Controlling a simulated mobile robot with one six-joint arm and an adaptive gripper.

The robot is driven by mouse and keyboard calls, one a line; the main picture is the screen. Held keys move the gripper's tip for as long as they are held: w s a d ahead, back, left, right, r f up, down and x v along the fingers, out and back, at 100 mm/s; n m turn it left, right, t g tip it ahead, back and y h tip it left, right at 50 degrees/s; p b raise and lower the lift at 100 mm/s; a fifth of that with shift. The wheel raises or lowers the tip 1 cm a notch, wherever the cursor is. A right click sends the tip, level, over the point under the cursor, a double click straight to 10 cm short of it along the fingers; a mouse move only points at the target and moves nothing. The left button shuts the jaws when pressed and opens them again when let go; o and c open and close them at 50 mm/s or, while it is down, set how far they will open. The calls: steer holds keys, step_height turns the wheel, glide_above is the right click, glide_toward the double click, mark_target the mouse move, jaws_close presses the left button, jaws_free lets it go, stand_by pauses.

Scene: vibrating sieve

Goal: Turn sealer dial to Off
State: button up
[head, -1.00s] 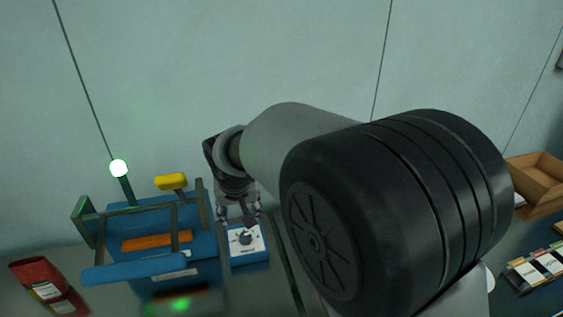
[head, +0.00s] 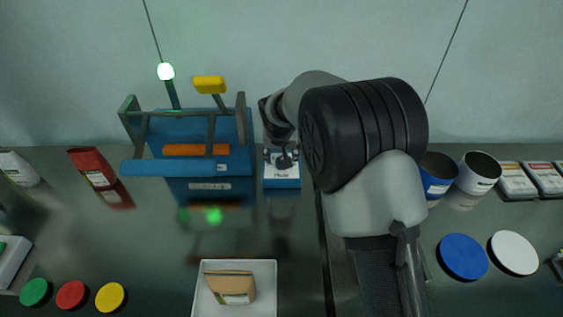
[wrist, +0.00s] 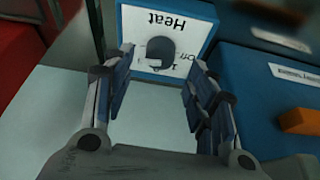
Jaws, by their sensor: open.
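The blue sealer (head: 210,172) stands against the wall, left of centre in the head view. Its dial (head: 284,161) is a dark knob on a white-faced blue box (head: 282,183) beside it. In the wrist view the dial (wrist: 160,52) shows upside down on a white plate marked "Heat", with "Off" by its lower right edge. I cannot tell surely which mark it points at. My gripper (wrist: 160,72) is open and empty, its fingers on either side in front of the dial, apparently not touching it. In the head view my gripper is largely hidden by my arm.
A red pouch (head: 92,167) stands left. A white tray (head: 269,298) holds a brown pouch (head: 231,287). Coloured discs (head: 72,294) lie front left; a blue cup (head: 437,178) and white cup (head: 478,174) stand right.

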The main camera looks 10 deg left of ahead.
steer(key=shift+b+x, duration=0.45)
steer(key=shift+x, duration=1.8)
steer(key=c, duration=1)
